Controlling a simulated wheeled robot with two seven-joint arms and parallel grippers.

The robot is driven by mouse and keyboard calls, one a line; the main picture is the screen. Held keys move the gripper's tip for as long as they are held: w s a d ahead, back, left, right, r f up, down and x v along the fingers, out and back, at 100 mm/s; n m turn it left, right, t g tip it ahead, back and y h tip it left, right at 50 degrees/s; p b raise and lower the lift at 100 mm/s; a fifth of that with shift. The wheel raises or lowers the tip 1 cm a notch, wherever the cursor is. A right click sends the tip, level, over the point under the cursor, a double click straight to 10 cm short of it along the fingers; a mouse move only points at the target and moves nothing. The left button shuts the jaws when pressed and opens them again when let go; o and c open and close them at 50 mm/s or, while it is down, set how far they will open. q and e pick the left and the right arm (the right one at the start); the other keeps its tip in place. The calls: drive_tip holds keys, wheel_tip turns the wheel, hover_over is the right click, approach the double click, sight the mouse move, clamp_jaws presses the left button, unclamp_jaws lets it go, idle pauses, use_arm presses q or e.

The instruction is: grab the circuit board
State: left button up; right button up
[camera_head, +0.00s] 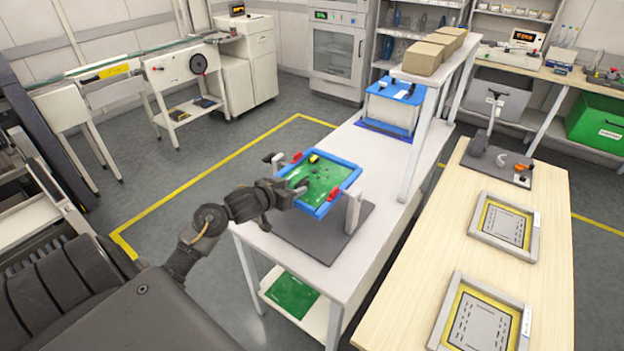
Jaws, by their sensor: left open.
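A green circuit board (322,181) lies in a blue frame (347,181) with red clips, on a stand over a grey base plate on the white bench. My left gripper (286,174) is open at the left edge of the frame, with its fingers beside the board's near-left side. I cannot tell whether the fingers touch the frame or board. Another green board (292,294) lies on the bench's lower shelf. My right gripper is not in view.
A blue-topped box (396,92) stands farther back on the white bench (352,143), beside a raised shelf with cardboard boxes (425,58). A wooden table (475,255) at right holds two framed panels (536,235). Open floor lies left of the bench.

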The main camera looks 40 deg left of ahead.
sight(300, 184)
use_arm(q)
drive_tip(key=p+x, duration=0.1)
drive_tip(key=x, duration=0.4)
drive_tip(key=shift+s, duration=0.1)
drive_tip(key=shift+c, duration=0.8)
clamp_jaws()
